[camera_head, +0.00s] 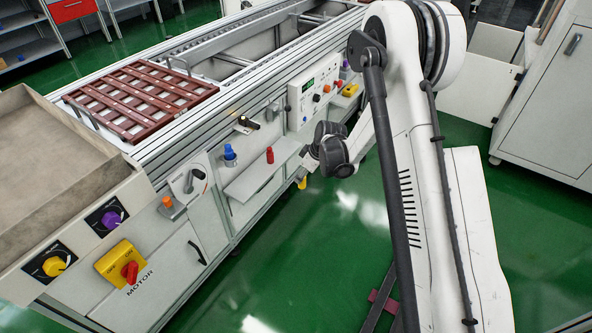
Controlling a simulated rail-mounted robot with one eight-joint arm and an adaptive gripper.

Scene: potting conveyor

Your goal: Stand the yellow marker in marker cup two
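A small yellow piece, which looks like the yellow marker (302,183), shows at the tip of my gripper (301,175). It hangs in front of the conveyor cabinet with green floor behind it, apart from the shelf. My gripper is small here and seen from behind; the fingers are mostly hidden by the wrist, but they appear shut on the yellow piece. A blue item (229,152) and a red item (269,155) stand upright at the narrow grey shelf (252,180). I cannot tell which of the holders is marker cup two.
The control panel (315,92) with knobs is above and right of the shelf. An orange-topped part (167,202) and a yellow motor switch (121,263) are to the left. A brown-red rack (142,97) lies on the conveyor.

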